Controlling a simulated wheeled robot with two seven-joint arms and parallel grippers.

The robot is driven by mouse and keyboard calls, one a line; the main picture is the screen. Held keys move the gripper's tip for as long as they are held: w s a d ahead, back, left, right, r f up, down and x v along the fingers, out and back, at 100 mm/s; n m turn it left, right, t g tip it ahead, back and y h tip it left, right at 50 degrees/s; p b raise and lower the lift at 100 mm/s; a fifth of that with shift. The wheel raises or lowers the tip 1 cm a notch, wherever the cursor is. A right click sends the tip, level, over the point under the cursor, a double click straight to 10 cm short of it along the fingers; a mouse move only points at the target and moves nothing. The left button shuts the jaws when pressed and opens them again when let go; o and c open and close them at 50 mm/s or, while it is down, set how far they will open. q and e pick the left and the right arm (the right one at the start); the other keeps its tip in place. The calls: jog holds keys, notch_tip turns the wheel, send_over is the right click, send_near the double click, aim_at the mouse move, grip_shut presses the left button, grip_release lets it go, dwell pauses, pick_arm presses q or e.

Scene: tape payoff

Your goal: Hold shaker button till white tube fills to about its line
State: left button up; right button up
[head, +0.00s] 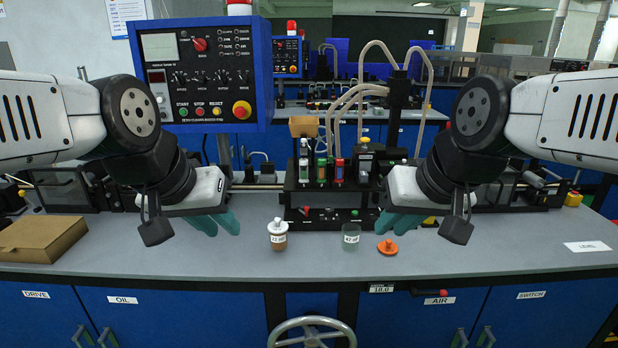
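A dark central unit (330,196) stands on the grey bench. Several small upright tubes stand in it: a white one (304,168) at the left, a green one (321,172) and a red one (339,170). The white tube's line and fill level are too small to read. Small controls show on the unit's low front, including a red one (307,210) and a green one (355,213); I cannot tell which is the shaker button. My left gripper (222,224) is open and empty, left of the unit. My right gripper (400,222) is open and empty, to its right.
A white-capped jar (278,236) of brown content, a greenish jar (351,238) and an orange lid (387,247) stand before the unit. A cardboard box (42,238) lies far left. A blue control panel (200,75) rises behind my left arm. The front right bench is mostly clear.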

grip_shut()
dwell(0.6)
dwell(0.7)
jog(key=w+m+t, duration=0.1)
jog(key=w+m, duration=0.3)
jog(key=w, duration=2.1)
jog(key=w+d+f+m+t, duration=0.1)
jog(key=w+f+m, duration=0.1)
jog(key=w+f, duration=0.5)
jog(key=w+d+f+m+t+h, duration=0.1)
jog(key=w+f, duration=0.6)
jog(key=w, duration=0.7)
jog(key=shift+d+f+m, duration=0.2)
jog(key=shift+d+m, duration=0.2)
jog(key=shift+m, duration=0.3)
